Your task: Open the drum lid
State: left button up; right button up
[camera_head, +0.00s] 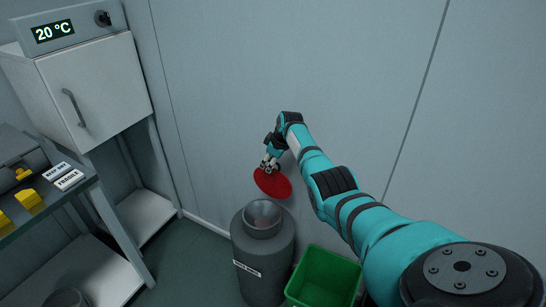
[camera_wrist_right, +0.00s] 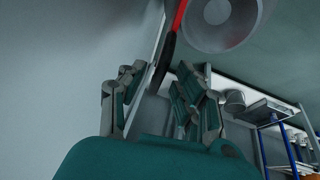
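The grey drum (camera_head: 262,262) stands on the floor by the wall, with a grey funnel-shaped opening (camera_head: 263,213) on top. The red lid (camera_head: 272,182) is tilted up behind and above the funnel, so the mouth is uncovered. My right gripper (camera_head: 269,167) is at the lid's upper edge. In the right wrist view its fingers (camera_wrist_right: 162,75) are spread, with the dark edge or tab of the red lid (camera_wrist_right: 179,17) between them and gaps visible on both sides. The funnel mouth (camera_wrist_right: 222,18) also shows there. My left gripper is not in view.
A green bin (camera_head: 323,278) stands right of the drum. On the left are a white cabinet (camera_head: 98,88) with a 20 °C display and a grey bench (camera_head: 82,190) with yellow items and labels. The wall is close behind the lid.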

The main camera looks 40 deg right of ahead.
jog(key=v, duration=1.2)
jog(key=shift+f, duration=0.1)
